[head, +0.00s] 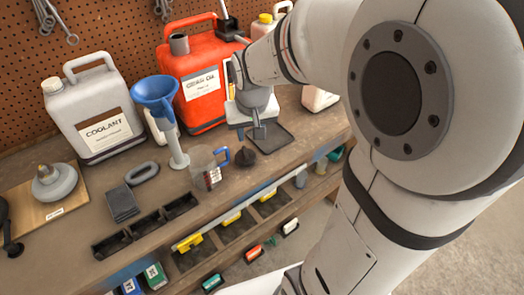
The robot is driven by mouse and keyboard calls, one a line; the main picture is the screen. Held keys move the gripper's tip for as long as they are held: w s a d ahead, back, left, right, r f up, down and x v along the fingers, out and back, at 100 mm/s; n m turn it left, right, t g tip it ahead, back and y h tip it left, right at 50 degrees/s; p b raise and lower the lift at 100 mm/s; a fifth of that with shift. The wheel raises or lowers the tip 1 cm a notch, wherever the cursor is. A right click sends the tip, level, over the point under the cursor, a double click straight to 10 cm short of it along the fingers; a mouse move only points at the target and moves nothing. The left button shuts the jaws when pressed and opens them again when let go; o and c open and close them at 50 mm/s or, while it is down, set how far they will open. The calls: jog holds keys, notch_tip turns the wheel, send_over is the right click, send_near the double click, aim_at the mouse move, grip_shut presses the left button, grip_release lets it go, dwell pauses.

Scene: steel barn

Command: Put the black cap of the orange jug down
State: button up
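The orange jug (203,85) stands at the back of the bench in the head view, with a white label. A grey cylindrical neck (179,44) shows on its top left. A small black round piece with a short stem (245,158), which looks like the black cap, is just below my gripper, by the left edge of a dark flat tray (270,139). My gripper (252,133) points down in front of the jug. Its fingertips are small and partly hidden. I cannot tell whether they touch the black piece.
A measuring cup with a blue handle (207,168) stands close left of the black piece. A blue funnel (154,92), a coolant jug (94,105) and a grey ring (142,173) are farther left. Parts bins (225,236) line the bench front.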

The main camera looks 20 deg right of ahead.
jog(key=s+r, duration=0.2)
jog(key=s, duration=1.2)
jog(key=shift+s+d+r+n, duration=0.15)
jog(key=shift+d+r+n, duration=0.05)
jog(key=shift+r+n, duration=0.2)
jog(key=shift+o, duration=0.5)
